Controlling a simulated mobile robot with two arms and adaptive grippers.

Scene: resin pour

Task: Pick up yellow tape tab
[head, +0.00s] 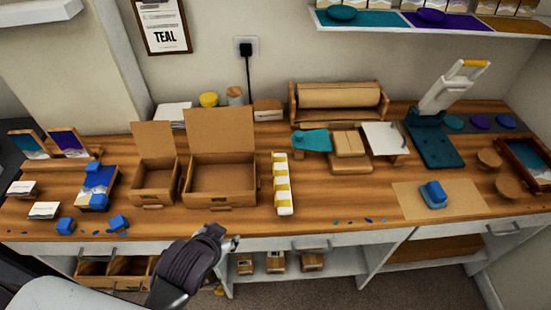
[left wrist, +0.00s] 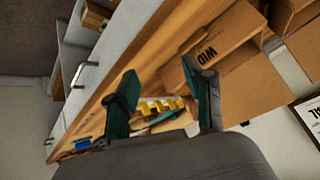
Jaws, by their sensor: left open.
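Several yellow tape tabs (head: 281,188) lie across a white upright-looking strip (head: 285,208) on the wooden bench, right of the larger open cardboard box. The tabs also show between my fingers in the left wrist view (left wrist: 161,105), some distance beyond them. My left gripper (head: 229,241) is at the bench's front edge, left of and nearer than the strip. In the left wrist view its two teal fingers (left wrist: 160,66) are spread apart with nothing held between them. My right gripper is not in view.
A large open cardboard box (head: 221,175) and a smaller one (head: 154,178) stand left of the strip. A teal cloth-like piece (head: 312,140) and a cardboard stack (head: 349,148) lie behind right. Bench surface right of the strip is mostly clear, with small blue bits near the edge.

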